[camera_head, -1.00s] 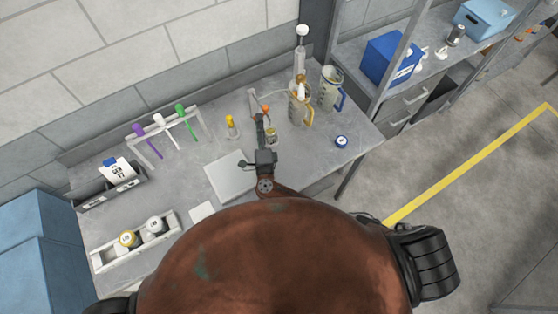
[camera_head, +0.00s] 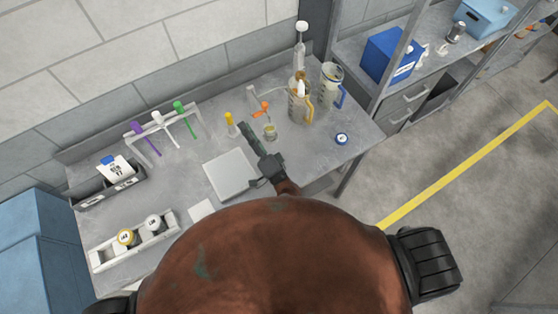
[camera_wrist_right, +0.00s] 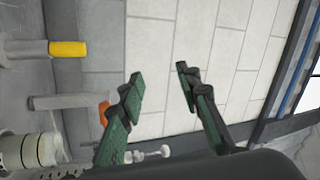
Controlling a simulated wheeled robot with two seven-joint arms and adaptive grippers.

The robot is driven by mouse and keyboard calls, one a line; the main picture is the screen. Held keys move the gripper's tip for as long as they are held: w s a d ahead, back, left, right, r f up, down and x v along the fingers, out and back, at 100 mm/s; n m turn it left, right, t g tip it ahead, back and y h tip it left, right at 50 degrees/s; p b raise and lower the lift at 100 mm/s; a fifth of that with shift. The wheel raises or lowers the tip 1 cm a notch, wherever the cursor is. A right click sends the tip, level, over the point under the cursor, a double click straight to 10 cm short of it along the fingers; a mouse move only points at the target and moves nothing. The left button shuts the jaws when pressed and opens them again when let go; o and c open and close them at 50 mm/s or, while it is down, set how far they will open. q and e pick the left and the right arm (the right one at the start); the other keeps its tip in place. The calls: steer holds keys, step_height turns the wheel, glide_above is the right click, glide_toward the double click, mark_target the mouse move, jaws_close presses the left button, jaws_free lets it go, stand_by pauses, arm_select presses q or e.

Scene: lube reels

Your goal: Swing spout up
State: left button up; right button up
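A small grey spout fitting (camera_head: 252,97) with an orange piece (camera_head: 263,108) stands at the back of the bench. In the right wrist view it shows as a grey bar (camera_wrist_right: 70,101) with the orange piece (camera_wrist_right: 103,113) beside the left finger. A small glass jar (camera_head: 270,132) stands just in front of it; a pale jar shows lower left in the wrist view (camera_wrist_right: 35,150). My right gripper (camera_head: 246,127) is left of the jar and just in front of the fitting. In the wrist view its green-padded fingers (camera_wrist_right: 160,82) are apart with nothing between them. My left gripper is out of view.
A yellow-topped item (camera_head: 229,120) stands close left of my right gripper. Jugs (camera_head: 300,106) and a tall white-topped pump (camera_head: 301,55) stand to the right. A pale flat plate (camera_head: 230,174) lies in front. A blue-lidded pot (camera_head: 341,139) sits near the right edge.

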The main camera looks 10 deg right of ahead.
steer(key=s+d+f+n+g, duration=0.8)
steer(key=d+f+n+g, duration=0.1)
steer(key=f+n, duration=0.1)
steer(key=shift+d+f+h, duration=0.15)
steer(key=shift+f+h, duration=0.25)
steer(key=shift+f, duration=0.5)
